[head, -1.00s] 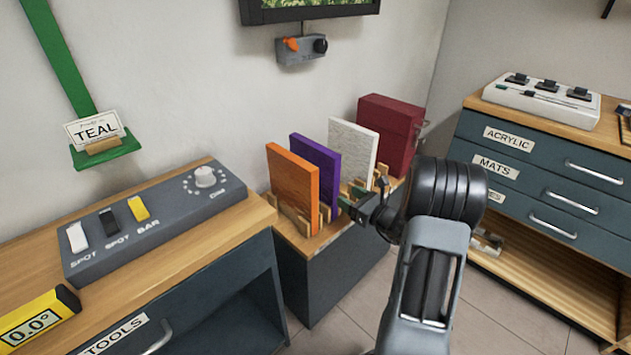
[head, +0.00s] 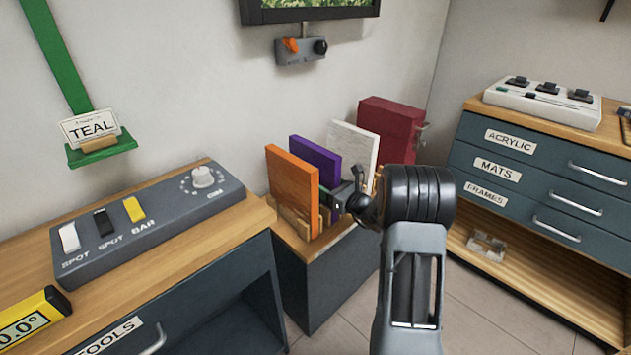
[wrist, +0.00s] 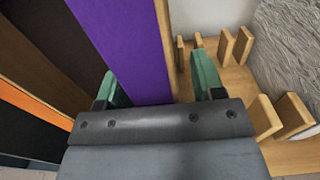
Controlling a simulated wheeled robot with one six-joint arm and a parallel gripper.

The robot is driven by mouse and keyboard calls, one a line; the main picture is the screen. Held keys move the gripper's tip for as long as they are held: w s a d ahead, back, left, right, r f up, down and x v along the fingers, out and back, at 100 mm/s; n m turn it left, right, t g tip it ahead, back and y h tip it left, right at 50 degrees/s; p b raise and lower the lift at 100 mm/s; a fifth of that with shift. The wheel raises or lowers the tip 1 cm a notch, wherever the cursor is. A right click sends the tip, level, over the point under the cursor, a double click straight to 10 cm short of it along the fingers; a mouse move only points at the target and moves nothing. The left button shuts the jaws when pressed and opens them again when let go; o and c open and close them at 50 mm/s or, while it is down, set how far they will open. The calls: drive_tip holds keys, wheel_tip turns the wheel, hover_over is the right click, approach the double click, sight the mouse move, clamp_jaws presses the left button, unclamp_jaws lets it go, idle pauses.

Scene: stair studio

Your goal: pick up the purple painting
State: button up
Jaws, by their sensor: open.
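The purple painting (head: 316,162) stands upright in a wooden rack, between an orange painting (head: 292,188) and a white textured one (head: 353,149). In the wrist view the purple painting (wrist: 125,45) rises between the two green fingers of my gripper (wrist: 158,88). The gripper is open, with one finger on each side of the panel's edge. A gap shows between the panel and the right finger; the left finger is close to the panel, and I cannot tell if it touches. In the head view my gripper (head: 340,199) is at the rack, partly hidden by its own wrist.
A dark red box-like panel (head: 391,130) stands behind the white painting. Wooden rack pegs (wrist: 240,47) stand to the right of my gripper. A control panel (head: 150,220) lies on the left bench, and a drawer cabinet (head: 540,170) stands at right.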

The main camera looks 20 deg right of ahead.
clamp_jaws()
idle(0.5)
drive_tip(key=shift+r, duration=0.1)
